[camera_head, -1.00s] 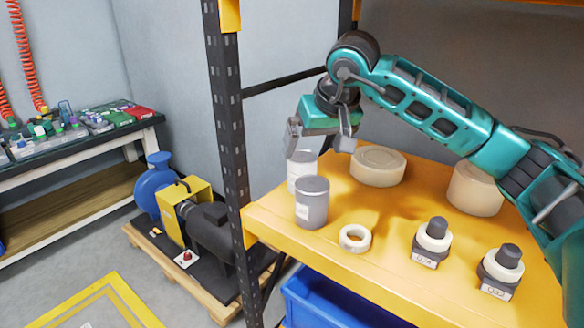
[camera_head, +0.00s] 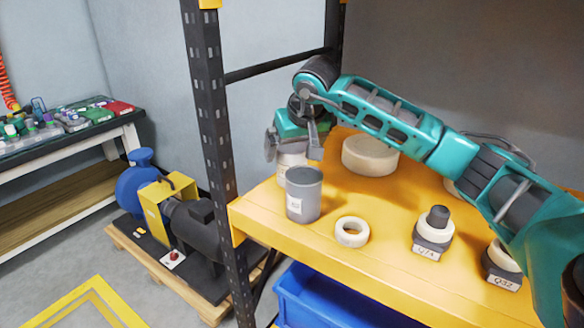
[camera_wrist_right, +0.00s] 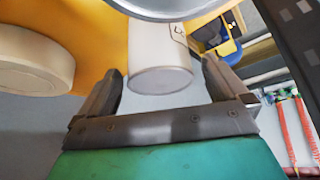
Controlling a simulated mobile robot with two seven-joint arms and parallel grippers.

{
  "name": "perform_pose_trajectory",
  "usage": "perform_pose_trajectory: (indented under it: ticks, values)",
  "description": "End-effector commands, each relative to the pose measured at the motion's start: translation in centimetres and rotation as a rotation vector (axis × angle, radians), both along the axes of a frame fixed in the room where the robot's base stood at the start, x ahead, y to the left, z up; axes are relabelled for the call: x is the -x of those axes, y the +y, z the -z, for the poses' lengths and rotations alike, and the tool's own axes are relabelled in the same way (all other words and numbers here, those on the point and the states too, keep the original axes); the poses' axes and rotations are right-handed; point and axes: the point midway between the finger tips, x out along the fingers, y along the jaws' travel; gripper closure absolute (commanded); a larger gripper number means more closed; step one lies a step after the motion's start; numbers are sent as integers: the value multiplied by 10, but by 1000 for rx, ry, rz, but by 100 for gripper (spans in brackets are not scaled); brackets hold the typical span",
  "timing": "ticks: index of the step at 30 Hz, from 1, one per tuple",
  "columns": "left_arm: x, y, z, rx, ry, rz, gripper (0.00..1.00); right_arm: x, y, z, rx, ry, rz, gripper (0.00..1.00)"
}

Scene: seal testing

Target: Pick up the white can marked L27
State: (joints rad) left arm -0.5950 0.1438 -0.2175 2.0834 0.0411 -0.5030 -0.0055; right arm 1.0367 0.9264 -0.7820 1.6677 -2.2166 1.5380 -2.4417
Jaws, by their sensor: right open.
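The white can (camera_head: 291,168) stands upright near the left end of the orange shelf, partly hidden behind a grey can (camera_head: 304,195). It also shows in the right wrist view (camera_wrist_right: 160,55), with a label only partly visible, starting with what looks like an L. My right gripper (camera_head: 293,150) is open, pointing down, with its fingers on either side of the white can's upper part. In the right wrist view the fingers (camera_wrist_right: 162,72) flank the can's near end, with gaps visible on both sides. My left gripper is not in view.
The grey can stands close in front. A wide cream disc (camera_head: 370,156) lies to the right. A white ring (camera_head: 352,232) and labelled dark-topped pieces (camera_head: 434,232) sit near the shelf's front edge. A black rack post (camera_head: 213,130) rises at left.

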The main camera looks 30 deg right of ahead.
Motion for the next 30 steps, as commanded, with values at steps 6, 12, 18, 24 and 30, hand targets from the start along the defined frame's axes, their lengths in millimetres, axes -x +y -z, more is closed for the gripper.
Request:
perform_pose_trajectory:
  ticks: [6,12,18,24,30]
  values:
    - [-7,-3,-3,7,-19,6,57,-13,-2,25,-2,1,0,0]
    - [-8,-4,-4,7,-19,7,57,-15,-3,26,0,-1,0,0]
    - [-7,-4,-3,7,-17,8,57,-14,-2,26,0,0,0,13]
    - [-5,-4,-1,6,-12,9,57,-14,-2,26,0,0,0,33]
    - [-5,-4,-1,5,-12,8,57,-14,-3,26,0,0,0,52]
